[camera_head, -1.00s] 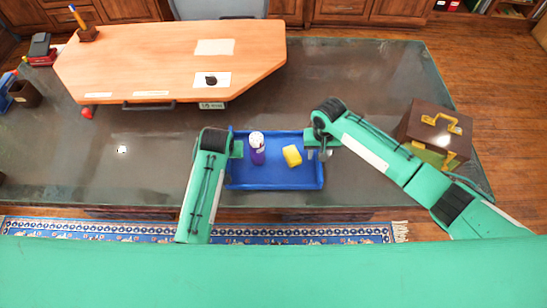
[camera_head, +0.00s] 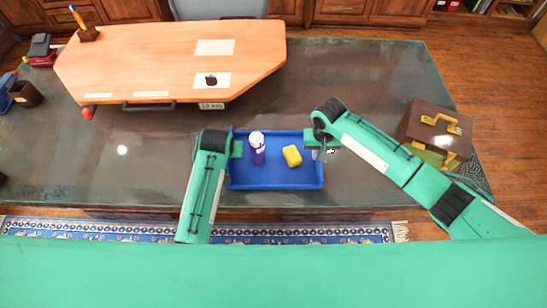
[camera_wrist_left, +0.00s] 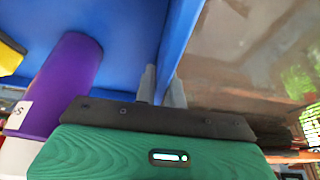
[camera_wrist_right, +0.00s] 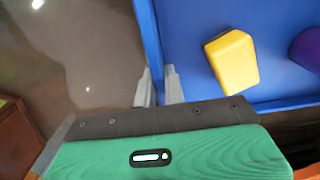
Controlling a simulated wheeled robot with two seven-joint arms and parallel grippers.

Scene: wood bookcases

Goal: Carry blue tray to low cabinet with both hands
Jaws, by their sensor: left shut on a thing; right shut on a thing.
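The blue tray (camera_head: 270,180) is in front of me in the head view, over the near part of the dark table. A purple bottle with a white cap (camera_head: 257,152) stands in its left half, and a yellow block (camera_head: 292,156) lies in its right half. My left gripper (camera_wrist_left: 161,88) is shut on the tray's left wall, with one finger on each side. My right gripper (camera_wrist_right: 159,86) is shut on the tray's right wall in the same way. I cannot tell whether the tray touches the table.
The dark glossy table (camera_head: 350,90) carries an orange wooden board (camera_head: 170,60) at the back left and a brown box with a yellow handle (camera_head: 435,130) at the right. A blue patterned rug (camera_head: 290,233) lies on the wooden floor near me. Wood cabinets (camera_head: 350,10) line the back.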

